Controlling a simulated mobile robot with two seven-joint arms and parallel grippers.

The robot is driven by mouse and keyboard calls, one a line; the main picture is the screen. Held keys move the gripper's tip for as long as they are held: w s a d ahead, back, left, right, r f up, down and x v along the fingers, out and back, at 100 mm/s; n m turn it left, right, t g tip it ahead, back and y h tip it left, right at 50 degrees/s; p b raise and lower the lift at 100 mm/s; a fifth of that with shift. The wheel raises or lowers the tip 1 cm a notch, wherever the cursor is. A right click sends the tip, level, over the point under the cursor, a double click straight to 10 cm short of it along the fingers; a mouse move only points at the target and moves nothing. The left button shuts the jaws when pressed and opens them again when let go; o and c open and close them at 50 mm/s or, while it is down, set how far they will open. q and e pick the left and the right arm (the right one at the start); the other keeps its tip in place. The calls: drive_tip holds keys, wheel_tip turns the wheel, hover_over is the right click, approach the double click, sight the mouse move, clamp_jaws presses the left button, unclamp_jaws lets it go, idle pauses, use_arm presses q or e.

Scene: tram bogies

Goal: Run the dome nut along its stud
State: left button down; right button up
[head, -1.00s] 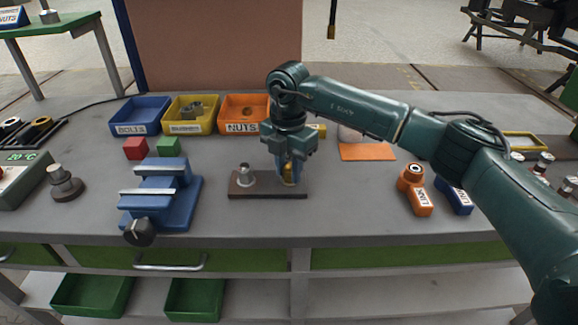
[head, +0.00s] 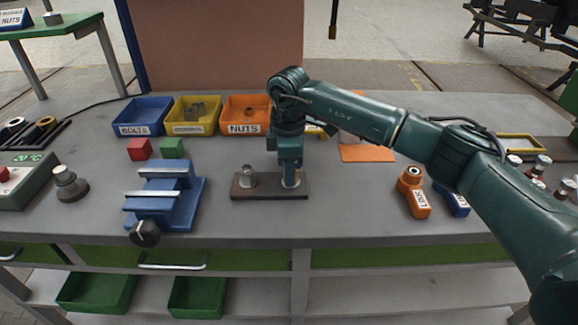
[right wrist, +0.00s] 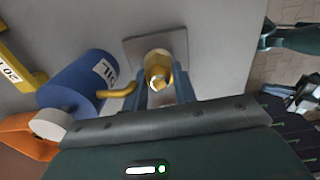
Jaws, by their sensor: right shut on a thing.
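A brown base plate (head: 268,194) lies on the bench and carries two upright fittings. A silver one (head: 247,178) stands at its left end. My right gripper (head: 291,178) points straight down over the right end of the plate. In the right wrist view, its two blue fingers (right wrist: 162,92) are shut on a golden dome nut (right wrist: 158,70). The nut sits over the plate (right wrist: 131,47). The stud under it is hidden by the nut and fingers. My left gripper is not in view.
A blue vise (head: 165,200) stands left of the plate. Blue, yellow and orange bins (head: 244,128) line the back. A blue can (right wrist: 80,82) with a yellow spout is close to the fingers in the wrist view.

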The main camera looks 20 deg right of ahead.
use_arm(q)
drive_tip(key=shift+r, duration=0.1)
use_arm(e)
drive_tip(key=shift+w+r+m, duration=0.2)
drive_tip(key=shift+r+m, duration=0.15)
drive_tip(key=shift+m, duration=0.25)
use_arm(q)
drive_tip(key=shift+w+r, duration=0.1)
use_arm(e)
drive_tip(key=o, duration=0.7)
drive_tip(key=shift+c, duration=0.2)
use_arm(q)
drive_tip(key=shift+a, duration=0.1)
use_arm(e)
drive_tip(key=o, duration=0.3)
drive_tip(key=shift+s+f, duration=0.1)
drive_tip(key=shift+f, duration=0.1)
drive_tip(key=shift+o, duration=0.2)
use_arm(q)
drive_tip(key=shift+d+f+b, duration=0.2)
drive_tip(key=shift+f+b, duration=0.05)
drive_tip(key=shift+b, duration=0.3)
use_arm(e)
wheel_tip(320, 180, up, 13)
drive_tip(key=shift+r, duration=0.1)
